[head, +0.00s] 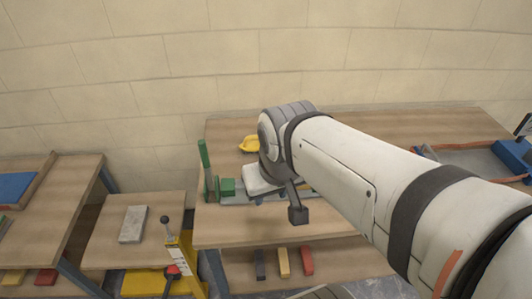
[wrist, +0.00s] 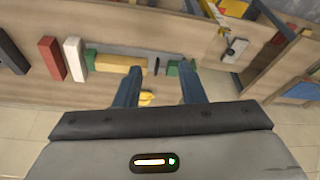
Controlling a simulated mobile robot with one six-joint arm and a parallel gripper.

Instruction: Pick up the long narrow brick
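In the wrist view my gripper (wrist: 162,67) has its two fingers spread, with nothing held between them. It is above the bench, next to a grey fixture with green ends (wrist: 174,68). A long yellow brick (wrist: 118,64) lies along this fixture, left of the fingers. A red brick (wrist: 53,58), a white brick (wrist: 74,57) and a dark brick (wrist: 10,54) lie further left. I cannot tell for certain which is the long narrow brick. In the head view my arm hides most of these, and the fixture (head: 228,187) shows only partly.
A yellow rounded object (head: 249,144) lies behind the fixture. Dark (head: 260,264), yellow (head: 283,262) and red (head: 307,261) bricks lie on a lower shelf. A grey slab (head: 132,224) lies on the left side table. A blue block (head: 512,155) is at the right.

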